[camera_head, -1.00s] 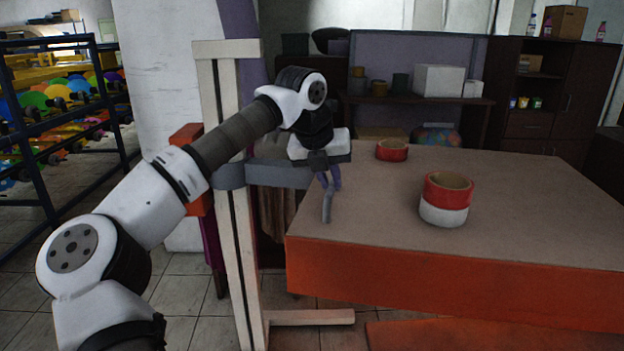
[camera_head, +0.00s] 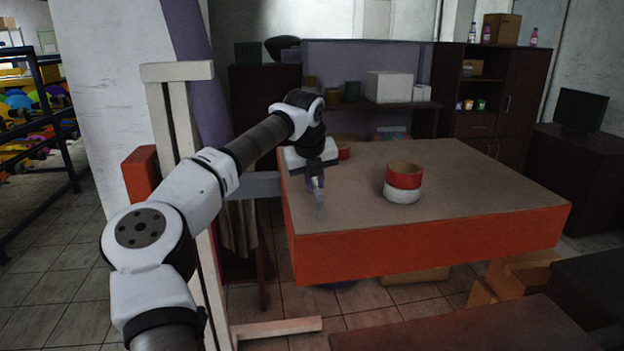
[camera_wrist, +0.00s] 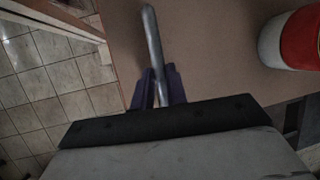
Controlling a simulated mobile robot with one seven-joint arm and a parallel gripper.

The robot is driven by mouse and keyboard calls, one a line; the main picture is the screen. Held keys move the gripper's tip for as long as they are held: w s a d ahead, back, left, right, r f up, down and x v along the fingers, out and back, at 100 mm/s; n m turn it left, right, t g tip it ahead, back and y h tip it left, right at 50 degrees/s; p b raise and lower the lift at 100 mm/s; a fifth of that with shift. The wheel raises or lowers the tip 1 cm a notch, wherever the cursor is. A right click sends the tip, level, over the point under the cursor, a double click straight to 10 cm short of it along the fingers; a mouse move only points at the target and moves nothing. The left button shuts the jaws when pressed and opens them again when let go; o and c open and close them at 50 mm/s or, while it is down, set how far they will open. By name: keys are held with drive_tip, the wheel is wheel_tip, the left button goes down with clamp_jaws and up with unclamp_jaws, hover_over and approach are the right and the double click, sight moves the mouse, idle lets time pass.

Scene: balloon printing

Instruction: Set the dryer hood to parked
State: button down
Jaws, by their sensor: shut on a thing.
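The dryer hood appears to be the wide slab with an orange side (camera_head: 430,240) and tan top, beside a cream upright post (camera_head: 180,130) with a grey arm at its left. My gripper (camera_head: 317,184) is over the slab's near left part, pointing down. It is shut on a thin grey rod, apparently a handle (camera_head: 321,207). In the wrist view the dark fingers (camera_wrist: 159,88) close around this handle (camera_wrist: 152,40), with the tan top (camera_wrist: 215,45) beyond. Where the rod joins the slab is unclear.
A red-and-white ring (camera_head: 403,184) stands on the tan top; a red ring (camera_head: 344,150) is partly behind my wrist. A dark table (camera_head: 470,330) is at front right, with cardboard boxes (camera_head: 515,280) behind it. Tiled floor (camera_head: 60,270) is open at left.

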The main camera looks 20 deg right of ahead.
drive_tip(key=shift+w+d+r, duration=0.15)
drive_tip(key=shift+w+r, duration=0.05)
drive_tip(key=shift+r, duration=0.1)
drive_tip(key=c, duration=1.8)
unclamp_jaws()
drive_tip(key=o, duration=0.4)
drive_tip(key=shift+w+d+f, duration=0.15)
drive_tip(key=shift+d+f, duration=0.1)
drive_tip(key=shift+f, duration=0.05)
drive_tip(key=shift+a+r, duration=0.1)
drive_tip(key=b+v, duration=0.2)
drive_tip(key=v, duration=1.2)
